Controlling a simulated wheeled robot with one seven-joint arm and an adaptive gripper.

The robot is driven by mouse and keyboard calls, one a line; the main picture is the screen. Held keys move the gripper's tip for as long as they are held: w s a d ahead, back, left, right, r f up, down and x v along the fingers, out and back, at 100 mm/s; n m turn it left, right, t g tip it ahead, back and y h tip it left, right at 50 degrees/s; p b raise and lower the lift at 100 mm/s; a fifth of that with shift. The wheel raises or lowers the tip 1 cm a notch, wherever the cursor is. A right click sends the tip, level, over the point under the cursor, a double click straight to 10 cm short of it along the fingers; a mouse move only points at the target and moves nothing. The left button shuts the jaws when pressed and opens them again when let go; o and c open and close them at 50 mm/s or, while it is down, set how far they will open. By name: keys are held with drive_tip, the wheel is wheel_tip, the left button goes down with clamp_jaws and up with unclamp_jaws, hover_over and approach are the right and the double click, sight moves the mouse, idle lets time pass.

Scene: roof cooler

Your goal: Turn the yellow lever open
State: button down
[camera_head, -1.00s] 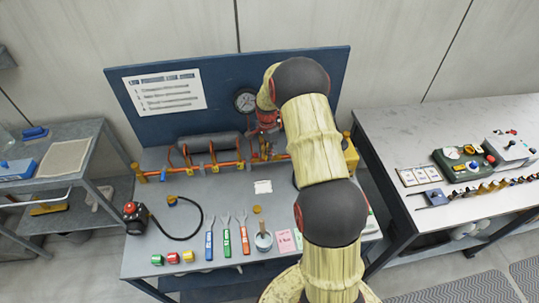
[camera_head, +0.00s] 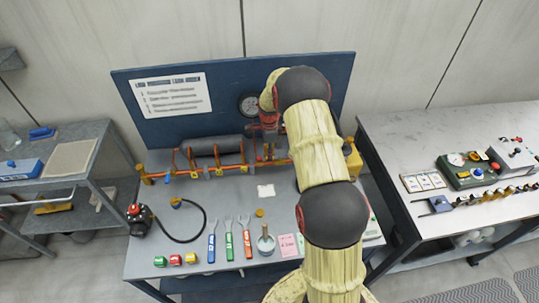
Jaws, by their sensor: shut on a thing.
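The orange pipe (camera_head: 215,168) runs along the back of the grey bench, with small yellow fittings (camera_head: 194,174) on it. My gripper (camera_head: 268,151) points down at the right part of this pipe, below the gauge. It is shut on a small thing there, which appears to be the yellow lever. The jaws and the lever are tiny and partly hidden by my arm, so the lever's angle cannot be told.
A grey cylinder (camera_head: 212,145) lies behind the pipe. A pressure gauge (camera_head: 249,105) is on the blue back panel (camera_head: 300,72). A black hose (camera_head: 184,238), coloured-handled tools (camera_head: 229,245) and a cup (camera_head: 266,244) occupy the bench front. A side table (camera_head: 410,150) stands right.

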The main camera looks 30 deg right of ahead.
drive_tip(key=shift+r, duration=0.1)
drive_tip(key=c, duration=1.8)
unclamp_jaws()
wheel_tip(320, 180, up, 12)
drive_tip(key=shift+n, duration=0.3)
